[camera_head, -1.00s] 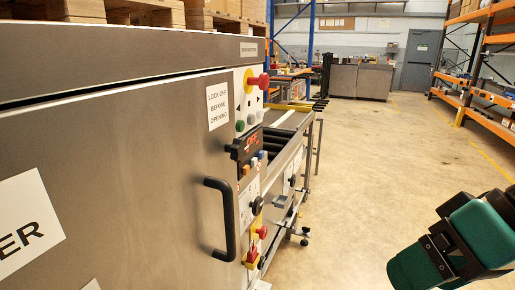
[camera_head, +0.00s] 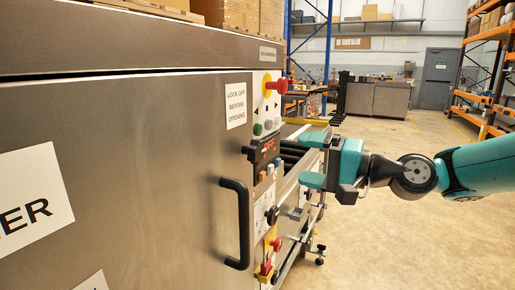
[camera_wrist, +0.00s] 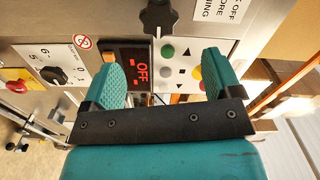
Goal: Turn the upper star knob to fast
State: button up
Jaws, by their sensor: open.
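A black star knob (camera_wrist: 160,16) shows at the top of the wrist view, beyond my fingertips and near the lit red display (camera_wrist: 137,68). In the head view a dark protruding part, seemingly this knob (camera_head: 248,151), stands out at the display's left. A lower black knob (camera_wrist: 56,76) sits on a numbered dial plate, also in the head view (camera_head: 272,215). I cannot read a "fast" mark. My gripper (camera_head: 312,161) is open and empty, to the right of the panel and pointing at it. In the wrist view its teal fingers (camera_wrist: 162,60) frame the display and buttons, apart from both knobs.
A red emergency button (camera_head: 277,86) on yellow sits at the panel top, with coloured buttons below; another red button (camera_head: 277,244) is lower. The door handle (camera_head: 240,222) juts out at left. A conveyor frame (camera_head: 300,205) lies behind my gripper. Floor at right is clear.

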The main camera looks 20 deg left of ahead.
aim_at(260, 151)
jog(key=a, duration=0.3)
jog(key=a+p, duration=0.1)
jog(key=a, duration=0.3)
jog(key=a+p, duration=0.1)
jog(key=a, duration=0.3)
jog(key=shift+w+a, duration=0.2)
jog(key=shift+w, duration=0.2)
jog(key=c, duration=0.9)
